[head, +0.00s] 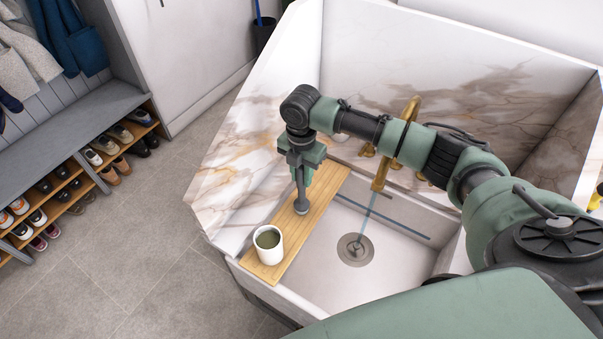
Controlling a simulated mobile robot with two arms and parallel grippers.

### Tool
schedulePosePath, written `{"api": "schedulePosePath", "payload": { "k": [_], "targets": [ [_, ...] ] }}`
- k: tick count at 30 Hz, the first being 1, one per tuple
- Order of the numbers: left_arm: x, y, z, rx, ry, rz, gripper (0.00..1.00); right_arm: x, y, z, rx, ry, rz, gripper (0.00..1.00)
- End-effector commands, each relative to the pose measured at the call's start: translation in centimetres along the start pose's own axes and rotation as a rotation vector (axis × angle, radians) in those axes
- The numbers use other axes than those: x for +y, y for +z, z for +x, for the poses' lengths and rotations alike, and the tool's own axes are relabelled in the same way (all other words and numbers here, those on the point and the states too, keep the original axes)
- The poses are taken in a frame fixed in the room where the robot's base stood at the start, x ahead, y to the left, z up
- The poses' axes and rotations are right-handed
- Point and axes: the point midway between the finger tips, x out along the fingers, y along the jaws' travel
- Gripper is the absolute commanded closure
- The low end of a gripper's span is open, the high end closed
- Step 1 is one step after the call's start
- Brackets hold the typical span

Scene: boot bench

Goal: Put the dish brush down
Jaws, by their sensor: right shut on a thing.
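My right gripper (303,168) points down over the wooden board (322,186) that lies across the left side of the sink. It is shut on the dish brush (301,205), a grey thing with a slim handle and a rounded lower end. The brush is upright, its lower end at or just above the board; I cannot tell whether it touches. The gripper hides the upper part of the handle. My left gripper is not in view.
A white cup (268,244) with greenish liquid stands on the near end of the board. The sink basin (320,271) has a drain (355,249), and water runs from the brass faucet (384,172). Marble walls rise behind. A shoe bench (70,130) stands at far left.

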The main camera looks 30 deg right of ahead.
Motion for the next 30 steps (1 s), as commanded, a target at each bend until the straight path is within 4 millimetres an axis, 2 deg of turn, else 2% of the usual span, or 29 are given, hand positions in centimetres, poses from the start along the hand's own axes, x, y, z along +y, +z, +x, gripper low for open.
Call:
{"api": "schedulePosePath", "payload": {
  "k": [12,13,15,25,30],
  "targets": [
    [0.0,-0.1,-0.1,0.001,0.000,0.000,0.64,0.1,0.0,0.8,-0.001,0.002,-0.001,1.00],
    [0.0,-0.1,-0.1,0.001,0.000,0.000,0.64,0.1,0.0,0.7,-0.001,0.002,-0.001,0.70],
    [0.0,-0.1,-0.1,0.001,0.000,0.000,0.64,0.1,0.0,0.7,-0.001,0.002,-0.001,0.54],
    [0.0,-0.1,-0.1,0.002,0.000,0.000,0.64,0.1,0.0,0.5,-0.001,0.002,-0.001,0.54],
    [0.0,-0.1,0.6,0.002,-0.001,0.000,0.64,0.1,0.1,-1.0,-0.002,0.005,-0.001,0.54]
  ]
}}
